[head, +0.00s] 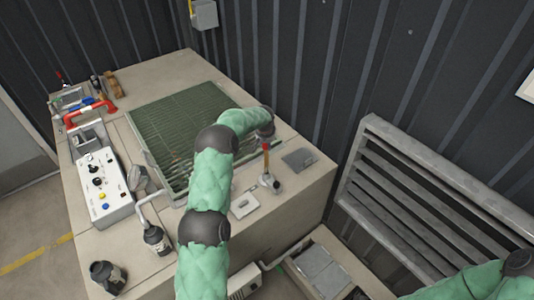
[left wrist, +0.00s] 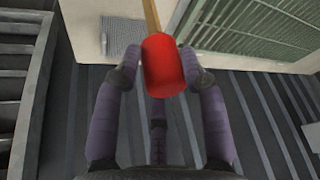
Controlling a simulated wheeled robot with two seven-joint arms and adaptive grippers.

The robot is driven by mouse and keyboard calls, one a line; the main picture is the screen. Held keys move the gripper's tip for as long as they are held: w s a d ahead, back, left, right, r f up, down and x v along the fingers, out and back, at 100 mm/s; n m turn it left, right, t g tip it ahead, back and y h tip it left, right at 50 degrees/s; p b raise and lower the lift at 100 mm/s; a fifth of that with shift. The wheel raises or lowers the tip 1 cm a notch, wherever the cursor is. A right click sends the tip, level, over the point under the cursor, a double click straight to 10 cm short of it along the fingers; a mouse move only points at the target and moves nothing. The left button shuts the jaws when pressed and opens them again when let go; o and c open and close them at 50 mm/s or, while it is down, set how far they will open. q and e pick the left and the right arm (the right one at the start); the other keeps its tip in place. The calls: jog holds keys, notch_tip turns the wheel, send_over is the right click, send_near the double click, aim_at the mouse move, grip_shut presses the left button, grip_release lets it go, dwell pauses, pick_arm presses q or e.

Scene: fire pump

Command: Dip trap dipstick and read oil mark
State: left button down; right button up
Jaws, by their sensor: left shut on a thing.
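The dipstick (head: 266,162) has a red grip and a thin brown rod. In the head view it stands roughly upright over a grey metal fitting (head: 270,183) on the concrete block. The rod's lower end meets the fitting; I cannot tell how deep it goes. My left gripper (head: 266,139) is at the dipstick's top, partly hidden by my arm. In the left wrist view its fingers (left wrist: 162,62) are shut on the red grip (left wrist: 166,72), with the rod (left wrist: 152,16) running away past it. No oil mark is readable. My right gripper is out of view.
A ribbed wall (head: 310,60) stands close behind. A grey slatted frame (head: 430,190) is at right.

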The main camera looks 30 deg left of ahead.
pick_arm(q)
jog(key=r, duration=0.3)
jog(key=a+r, duration=0.1)
jog(key=r, duration=0.1)
jog(key=shift+w+r, duration=0.3)
jog(key=shift+w, duration=0.05)
jog(key=c, duration=1.1)
grip_release()
jog(key=shift+c, duration=0.2)
jog(key=o, duration=0.3)
jog(key=shift+f, duration=0.3)
jog(key=shift+s+d+f, duration=0.1)
jog(key=shift+s+f, duration=0.05)
jog(key=shift+f, duration=0.05)
jog(key=v, duration=1.2)
